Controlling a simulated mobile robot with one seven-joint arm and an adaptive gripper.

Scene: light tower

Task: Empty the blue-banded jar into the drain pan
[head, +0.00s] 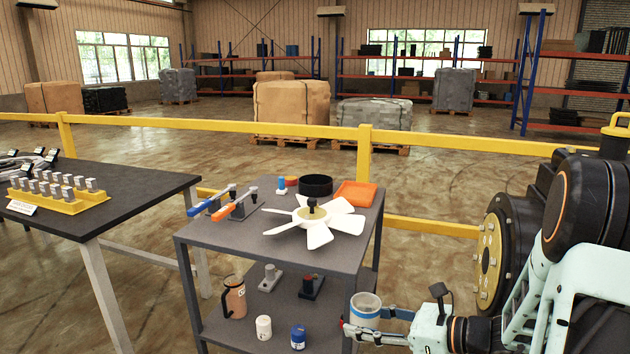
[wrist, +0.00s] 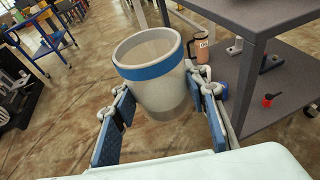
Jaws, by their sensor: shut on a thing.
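My gripper (head: 384,325) is shut on the blue-banded jar (head: 366,310) and holds it in the air by the right side of the grey cart. In the wrist view the pale jar (wrist: 150,92) stands nearly upright between the two blue-padded fingers (wrist: 163,125), with its blue band near the rim. Its mouth is open; I cannot tell what is inside. A round black pan (head: 315,186), which looks like the drain pan, sits at the back of the cart's top, apart from the jar.
The cart top (head: 335,253) also holds a white fan (head: 315,220), an orange tray (head: 356,194) and orange and blue tools. A brown mug (head: 234,298), white jar (head: 263,327) and blue jar (head: 298,336) stand below. A dark table (head: 125,200) is left; a yellow rail (head: 300,130) runs behind.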

